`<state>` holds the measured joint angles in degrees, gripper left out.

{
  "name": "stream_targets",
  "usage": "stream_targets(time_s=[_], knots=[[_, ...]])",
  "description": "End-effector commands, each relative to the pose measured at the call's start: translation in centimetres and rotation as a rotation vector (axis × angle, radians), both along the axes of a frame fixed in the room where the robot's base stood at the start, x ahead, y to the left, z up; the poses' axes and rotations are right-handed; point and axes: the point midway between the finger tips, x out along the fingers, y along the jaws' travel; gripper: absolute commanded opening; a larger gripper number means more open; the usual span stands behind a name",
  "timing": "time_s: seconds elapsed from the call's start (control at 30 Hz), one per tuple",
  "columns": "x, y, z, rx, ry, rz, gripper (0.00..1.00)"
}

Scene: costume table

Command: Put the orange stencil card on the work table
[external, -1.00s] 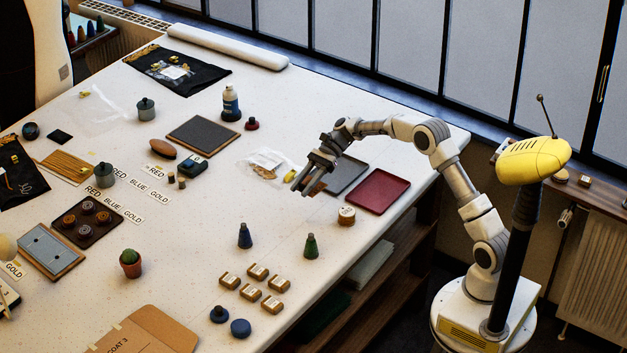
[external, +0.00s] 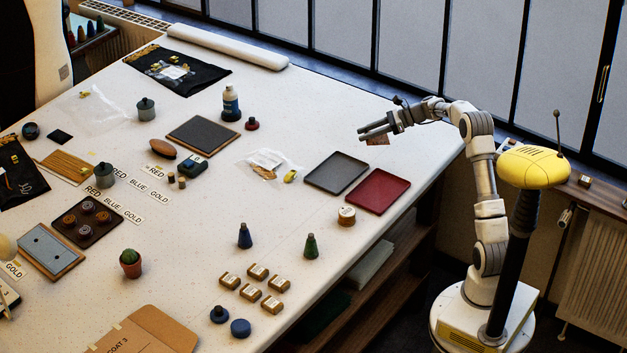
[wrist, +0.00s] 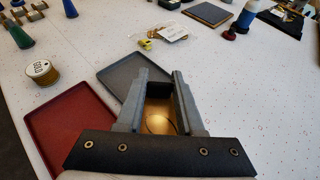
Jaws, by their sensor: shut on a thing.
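My gripper (external: 362,134) is raised above the far right part of the white work table (external: 330,100). It is shut on the orange stencil card (external: 379,141), which shows as a small brown-orange piece under the fingers. In the wrist view the card (wrist: 161,102) appears golden brown between the two grey fingers of my gripper (wrist: 163,76). Most of the card is hidden by the fingers and the dark gripper body, so its cut-out pattern cannot be made out.
A grey tray (external: 337,173) and a red tray (external: 378,191) lie below and nearer the camera. The table behind the grey tray is clear.

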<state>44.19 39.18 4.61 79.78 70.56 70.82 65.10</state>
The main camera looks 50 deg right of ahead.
Motion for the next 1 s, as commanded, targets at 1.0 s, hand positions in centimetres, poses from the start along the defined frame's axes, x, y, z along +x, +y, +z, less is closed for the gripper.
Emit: stream_targets(time_s=[1.0], knots=[[-9.7,-22.7,-3.5,0.017,0.001,-0.717,0.0]])
